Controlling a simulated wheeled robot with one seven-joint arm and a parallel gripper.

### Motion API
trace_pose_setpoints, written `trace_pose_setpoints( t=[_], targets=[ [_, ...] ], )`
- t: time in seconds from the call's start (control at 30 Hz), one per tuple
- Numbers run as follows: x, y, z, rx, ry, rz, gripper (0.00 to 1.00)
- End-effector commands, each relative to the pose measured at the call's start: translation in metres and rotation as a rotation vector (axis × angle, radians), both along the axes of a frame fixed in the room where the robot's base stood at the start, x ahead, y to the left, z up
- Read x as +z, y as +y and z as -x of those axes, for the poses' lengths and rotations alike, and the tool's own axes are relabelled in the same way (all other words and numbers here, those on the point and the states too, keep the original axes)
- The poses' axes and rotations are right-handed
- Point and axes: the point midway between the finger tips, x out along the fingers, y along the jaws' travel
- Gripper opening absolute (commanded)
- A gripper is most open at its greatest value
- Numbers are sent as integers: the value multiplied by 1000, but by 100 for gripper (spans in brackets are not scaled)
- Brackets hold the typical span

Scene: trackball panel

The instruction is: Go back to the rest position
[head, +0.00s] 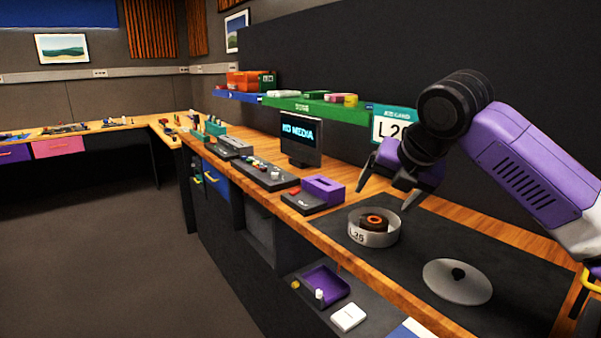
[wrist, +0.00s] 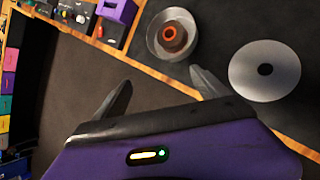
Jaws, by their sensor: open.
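The purple arm reaches in from the right of the head view. Nothing is touching the fingers.
A metal dish marked L35 (head: 373,239) holds a dark part with an orange ring (head: 375,219). A grey disc (head: 457,281) lies beside it on the black mat (head: 510,262). A purple box (head: 323,190), a monitor (head: 301,138) and shelves stand further left.

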Motion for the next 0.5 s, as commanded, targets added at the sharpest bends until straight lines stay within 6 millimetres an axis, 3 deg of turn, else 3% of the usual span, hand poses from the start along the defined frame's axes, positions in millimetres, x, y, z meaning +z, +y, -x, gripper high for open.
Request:
trace_pose_setpoints(
  t=[0.17,0.3,0.5],
  targets=[
    [20,26,-16,-110,-129,-234,84],
    [32,57,-24,-200,-210,-536,84],
    [41,93,-16,-312,-246,-1020,84]
  ],
)
